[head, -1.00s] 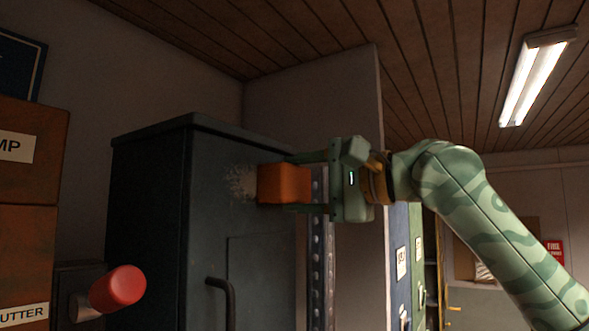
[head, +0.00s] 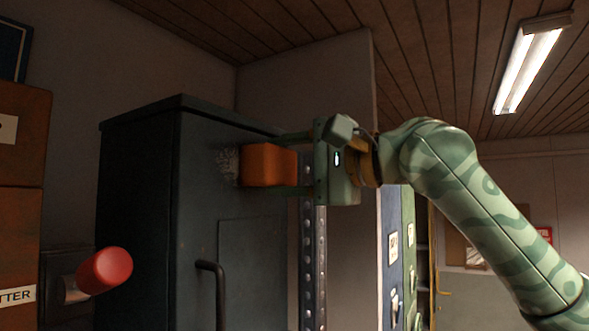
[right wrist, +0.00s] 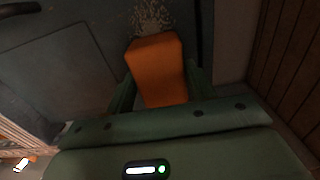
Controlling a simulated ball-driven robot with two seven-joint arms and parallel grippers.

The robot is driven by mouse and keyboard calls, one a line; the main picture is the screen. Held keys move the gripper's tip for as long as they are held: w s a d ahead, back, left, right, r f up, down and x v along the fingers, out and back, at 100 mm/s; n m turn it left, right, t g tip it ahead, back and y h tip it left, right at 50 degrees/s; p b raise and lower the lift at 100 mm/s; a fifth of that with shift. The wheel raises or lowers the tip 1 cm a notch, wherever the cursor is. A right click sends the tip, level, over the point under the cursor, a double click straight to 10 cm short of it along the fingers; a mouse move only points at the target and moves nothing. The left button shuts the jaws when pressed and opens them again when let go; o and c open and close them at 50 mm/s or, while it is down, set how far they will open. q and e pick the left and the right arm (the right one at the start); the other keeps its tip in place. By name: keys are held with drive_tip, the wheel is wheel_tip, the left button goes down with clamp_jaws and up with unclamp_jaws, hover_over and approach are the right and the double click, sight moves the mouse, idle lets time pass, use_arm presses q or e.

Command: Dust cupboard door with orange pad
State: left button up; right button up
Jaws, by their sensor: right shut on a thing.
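The dark cupboard (head: 140,190) stands left of centre in the head view. Its door (head: 260,250) faces right and has a black handle (head: 216,290). A pale dusty patch (head: 227,165) marks the upper door; it also shows in the right wrist view (right wrist: 150,16). My right gripper (head: 280,164) is shut on the orange pad (head: 266,165), with a finger on each side. The pad (right wrist: 158,68) reaches the patch's edge and hides part of it; I cannot tell whether it touches the door. My left gripper is not in view.
A red rounded knob (head: 105,270) sticks out at the lower left, beside stacked brown boxes (head: 20,135). A perforated metal post (head: 314,250) stands right of the cupboard door. Blue and green lockers (head: 395,215) are farther back.

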drive_tip(key=shift+s+a+f+b, duration=0.1)
drive_tip(key=shift+s+a+b, duration=0.3)
drive_tip(key=shift+s+a, duration=0.85)
drive_tip(key=shift+s, duration=0.45)
drive_tip(key=shift+s+a+b, duration=0.6)
drive_tip(key=shift+s+a, duration=0.2)
drive_tip(key=shift+s, duration=0.35)
drive_tip(key=shift+s+a, duration=0.35)
drive_tip(key=shift+s, duration=0.1)
drive_tip(key=shift+d, duration=0.1)
drive_tip(key=shift+d, duration=0.1)
drive_tip(key=shift+s+d, duration=0.15)
drive_tip(key=shift+d, duration=0.1)
drive_tip(key=shift+b+v, duration=0.65)
drive_tip(key=shift+v, duration=1.9)
